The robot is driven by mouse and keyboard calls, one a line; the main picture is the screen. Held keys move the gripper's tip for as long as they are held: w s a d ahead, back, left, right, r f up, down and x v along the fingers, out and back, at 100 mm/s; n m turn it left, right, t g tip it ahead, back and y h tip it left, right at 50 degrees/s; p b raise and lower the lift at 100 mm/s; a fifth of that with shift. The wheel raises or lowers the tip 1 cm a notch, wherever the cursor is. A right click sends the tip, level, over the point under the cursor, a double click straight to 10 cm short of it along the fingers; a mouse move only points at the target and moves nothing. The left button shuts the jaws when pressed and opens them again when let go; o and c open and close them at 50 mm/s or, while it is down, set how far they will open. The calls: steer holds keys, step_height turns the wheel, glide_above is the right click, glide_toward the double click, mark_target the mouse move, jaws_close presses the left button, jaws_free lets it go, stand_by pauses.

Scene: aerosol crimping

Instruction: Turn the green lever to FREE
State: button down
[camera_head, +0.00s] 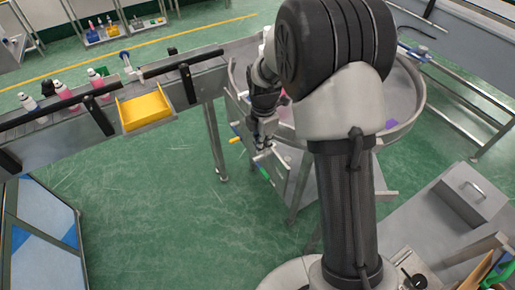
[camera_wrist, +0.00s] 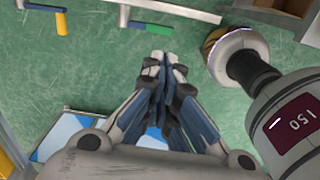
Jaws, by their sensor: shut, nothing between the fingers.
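Any FREE marking is not legible.
A yellow-gripped lever (camera_wrist: 61,21) lies left of the green one. A grey cylinder with a dark red display (camera_wrist: 298,124) reading 150 stands at right. A yellow tray (camera_head: 146,110) sits beside the conveyor with bottles (camera_head: 66,95). The green floor (camera_head: 150,215) below is clear.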

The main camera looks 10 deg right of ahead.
mark_target(263, 174)
steer(key=f+b, duration=0.2)
steer(key=f, duration=0.5)
steer(key=f+b, duration=0.2)
steer(key=f, duration=0.6)
steer(key=shift+w, duration=0.2)
steer(key=shift+s+d+f, duration=0.1)
steer(key=shift+s+f, duration=0.15)
steer(key=shift+f, duration=0.2)
steer(key=shift+s+f+b, duration=0.1)
steer(key=shift+f+b, duration=0.2)
steer(key=shift+b, duration=0.1)
steer(key=shift+t, duration=0.5)
step_height(263, 174, down, 5)
steer(key=b, duration=0.3)
steer(key=shift+r+b, duration=0.1)
steer(key=shift+b, duration=0.2)
steer(key=shift+y, duration=0.3)
